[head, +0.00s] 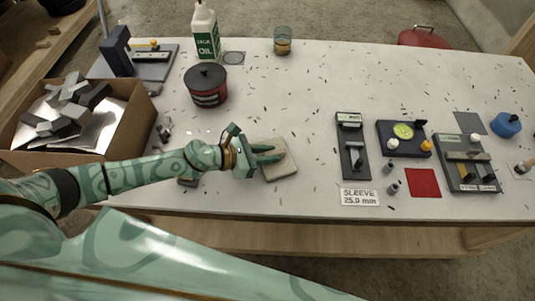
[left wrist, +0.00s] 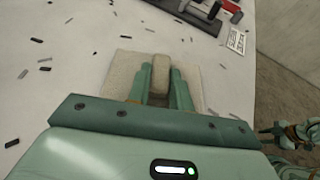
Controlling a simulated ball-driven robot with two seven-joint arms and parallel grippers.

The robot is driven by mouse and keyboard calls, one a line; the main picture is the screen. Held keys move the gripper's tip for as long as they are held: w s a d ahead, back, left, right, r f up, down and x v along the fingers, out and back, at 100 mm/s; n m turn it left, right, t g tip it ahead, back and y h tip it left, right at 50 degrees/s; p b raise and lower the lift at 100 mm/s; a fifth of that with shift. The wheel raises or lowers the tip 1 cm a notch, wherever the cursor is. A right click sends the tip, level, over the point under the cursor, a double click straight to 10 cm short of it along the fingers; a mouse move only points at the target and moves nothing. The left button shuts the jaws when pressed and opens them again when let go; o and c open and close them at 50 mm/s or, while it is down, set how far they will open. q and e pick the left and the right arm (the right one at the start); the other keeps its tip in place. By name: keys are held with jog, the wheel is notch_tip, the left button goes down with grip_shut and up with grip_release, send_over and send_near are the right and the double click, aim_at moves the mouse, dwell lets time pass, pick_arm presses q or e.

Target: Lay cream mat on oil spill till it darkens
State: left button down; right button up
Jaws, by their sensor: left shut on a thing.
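The cream mat (head: 279,166) lies on or just above the white table near its front edge, left of the middle. My left gripper (head: 268,154) is over it, fingers pointing right. In the left wrist view the left gripper (left wrist: 160,88) is shut on a tan raised block (left wrist: 161,72) that stands on the mat (left wrist: 122,72) and looks like its grip. The mat's visible surface is pale, with no dark patch. No oil spill shows; whatever is under the mat is hidden. A green jointed part, perhaps my right gripper (left wrist: 284,132), shows small at the right.
A red-black pot (head: 207,90), an oil bottle (head: 206,32) and a glass (head: 283,42) stand behind. A cardboard box (head: 130,118) of metal pieces is left. Fixtures, a red square (head: 423,183) and a SLEEVE label (head: 360,197) are right. Dark shavings dot the table.

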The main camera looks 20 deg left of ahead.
pick_arm(q)
jog(key=shift+r, duration=0.1)
jog(key=shift+f, duration=0.2)
jog(key=c, duration=1.3)
grip_release()
jog(key=shift+o, duration=0.2)
jog(key=shift+r, duration=0.25)
jog(key=v, duration=1.1)
jog(key=shift+s+f+b, duration=0.15)
jog(key=shift+f+b, duration=0.05)
jog(key=shift+b, duration=0.15)
jog(key=shift+s+a+r, duration=0.2)
jog(key=shift+a+r, duration=0.15)
jog(key=shift+f, duration=0.1)
